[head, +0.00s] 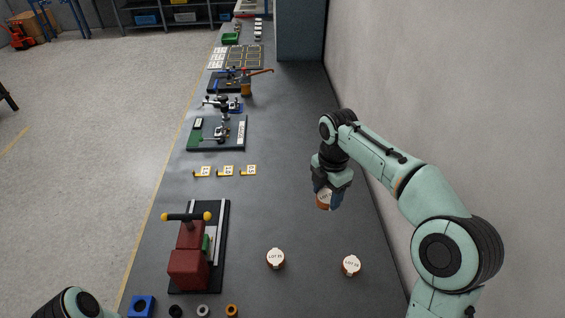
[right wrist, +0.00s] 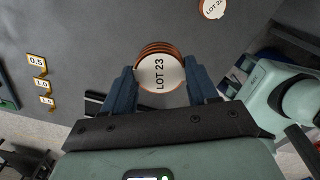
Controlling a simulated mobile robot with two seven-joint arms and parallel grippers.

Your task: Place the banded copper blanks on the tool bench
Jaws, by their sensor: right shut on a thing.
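My right gripper (head: 328,200) is shut on a copper blank (head: 323,198) near the right side of the grey bench (head: 300,150). In the right wrist view this blank (right wrist: 160,70) is a stack of copper rings with a round white label reading LOT 23, between the two dark blue fingers (right wrist: 162,88). Whether it touches the bench is unclear. Two other copper blanks with white LOT labels stand at the near end, one in the middle (head: 276,259) and one to the right (head: 351,266). Part of my left arm shows at bottom left; its gripper is out of view.
A dark red press (head: 189,262) stands on a black plate at the near left. Three small yellow number markers (head: 226,171) stand across the bench's middle. Fixtures (head: 220,130) and a green bin (head: 230,38) are farther back. A wall (head: 440,100) borders the right side.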

